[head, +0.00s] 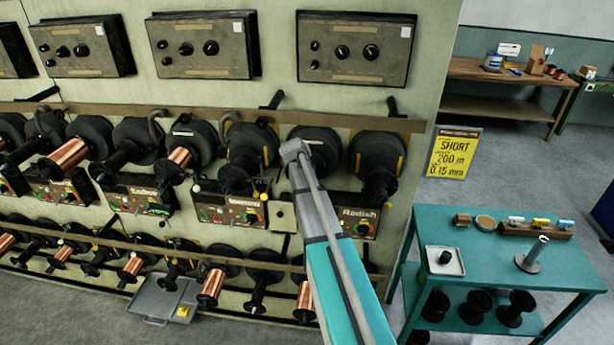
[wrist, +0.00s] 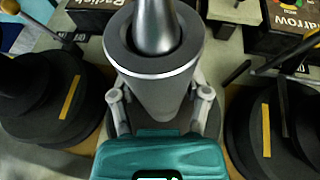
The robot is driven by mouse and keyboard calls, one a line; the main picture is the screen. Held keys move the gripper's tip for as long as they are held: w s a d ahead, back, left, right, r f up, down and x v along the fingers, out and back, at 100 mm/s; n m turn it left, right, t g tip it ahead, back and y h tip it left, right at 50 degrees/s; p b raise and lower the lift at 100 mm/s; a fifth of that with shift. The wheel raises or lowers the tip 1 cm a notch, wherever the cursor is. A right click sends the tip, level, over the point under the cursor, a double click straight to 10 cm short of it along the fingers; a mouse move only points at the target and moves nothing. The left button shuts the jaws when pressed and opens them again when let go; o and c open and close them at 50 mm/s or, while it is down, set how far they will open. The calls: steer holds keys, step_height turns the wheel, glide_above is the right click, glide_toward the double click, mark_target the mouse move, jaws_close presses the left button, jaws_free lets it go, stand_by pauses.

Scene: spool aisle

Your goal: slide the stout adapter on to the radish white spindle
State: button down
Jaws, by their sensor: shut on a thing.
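The stout adapter (wrist: 160,90) is a thick grey hollow cylinder with a pale rim and a dark bore in the wrist view. My gripper (wrist: 162,108) is shut on it, one finger on each side. The metal radish white spindle (wrist: 155,25) runs from the top of the wrist view into the bore outline, with dark space around it. I cannot tell how deep it sits in the adapter. In the head view, my gripper (head: 295,150) is in front of a dark disc left of the Radish label (head: 358,222); the adapter is hidden there.
Dark spools flank my gripper closely, one on the left (wrist: 45,100) and one on the right (wrist: 280,115) in the wrist view. A rail (head: 345,119) runs behind.

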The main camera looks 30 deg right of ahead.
steer(key=shift+w+d, duration=0.1)
steer(key=shift+w, duration=0.05)
jaws_free()
